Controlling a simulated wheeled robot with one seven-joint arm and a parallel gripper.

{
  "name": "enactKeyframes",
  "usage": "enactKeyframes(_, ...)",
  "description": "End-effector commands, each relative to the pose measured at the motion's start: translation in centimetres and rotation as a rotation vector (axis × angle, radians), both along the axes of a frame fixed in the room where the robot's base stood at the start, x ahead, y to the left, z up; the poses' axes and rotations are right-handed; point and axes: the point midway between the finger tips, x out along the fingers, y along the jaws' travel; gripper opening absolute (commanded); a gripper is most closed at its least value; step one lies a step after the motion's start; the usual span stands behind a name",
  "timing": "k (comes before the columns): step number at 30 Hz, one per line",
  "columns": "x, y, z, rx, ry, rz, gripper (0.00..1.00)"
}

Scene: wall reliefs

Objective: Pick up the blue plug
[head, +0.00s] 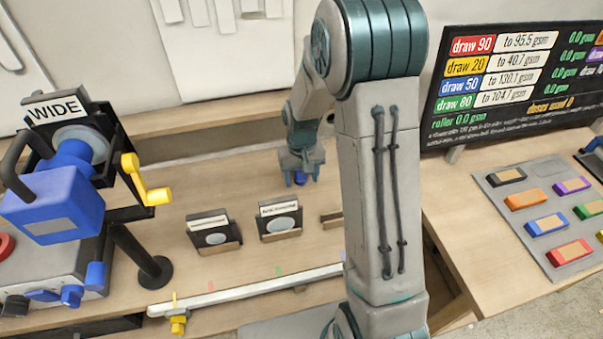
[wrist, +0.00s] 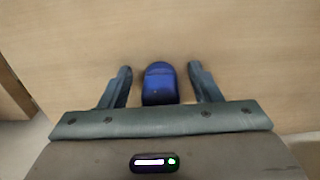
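The blue plug (wrist: 159,84) stands on the wooden bench top in the wrist view, between the two fingers of my gripper (wrist: 161,80). A gap shows on each side of it, so the fingers are open and not touching it. In the head view my gripper (head: 301,179) points down at the bench, and a small bit of the blue plug (head: 300,178) shows between the fingers. The rest of the plug is hidden by the gripper there.
Two small framed cards (head: 213,232) (head: 279,217) stand on the bench in front of my gripper. A long pale rail (head: 245,290) runs along the bench front. A blue device marked WIDE (head: 62,200) stands at left. A grey tray of coloured blocks (head: 540,255) lies at right.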

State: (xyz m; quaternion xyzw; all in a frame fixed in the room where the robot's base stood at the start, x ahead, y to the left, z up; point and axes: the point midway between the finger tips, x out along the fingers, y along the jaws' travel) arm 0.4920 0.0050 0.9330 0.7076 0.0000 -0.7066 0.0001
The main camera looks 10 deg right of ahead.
Motion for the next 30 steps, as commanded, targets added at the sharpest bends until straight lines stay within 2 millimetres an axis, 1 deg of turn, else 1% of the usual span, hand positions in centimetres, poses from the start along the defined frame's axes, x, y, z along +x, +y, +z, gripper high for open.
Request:
enactKeyframes(1, 0.0, 0.0, 0.0, 0.0, 0.0, 0.0, 0.46)
enactKeyframes(2, 0.0, 0.0, 0.0, 0.0, 0.0, 0.0, 0.38)
enactKeyframes(3, 0.0, 0.0, 0.0, 0.0, 0.0, 0.0, 0.27)
enactKeyframes(5, 0.0, 0.0, 0.0, 0.0, 0.0, 0.0, 0.1)
enactKeyframes(16, 0.0, 0.0, 0.1, 0.0, 0.0, 0.0, 0.09)
enactKeyframes(20, 0.0, 0.0, 0.5, 0.0, -0.001, 0.0, 0.09)
enactKeyframes(25, 0.0, 0.0, 1.9, 0.0, -0.003, 0.0, 0.09)
enactKeyframes(29, 0.1, 0.0, 4.4, 0.0, -0.007, 0.0, 0.09)
enactKeyframes(30, -0.8, -0.4, 4.6, 0.0, -0.003, -0.002, 0.09)
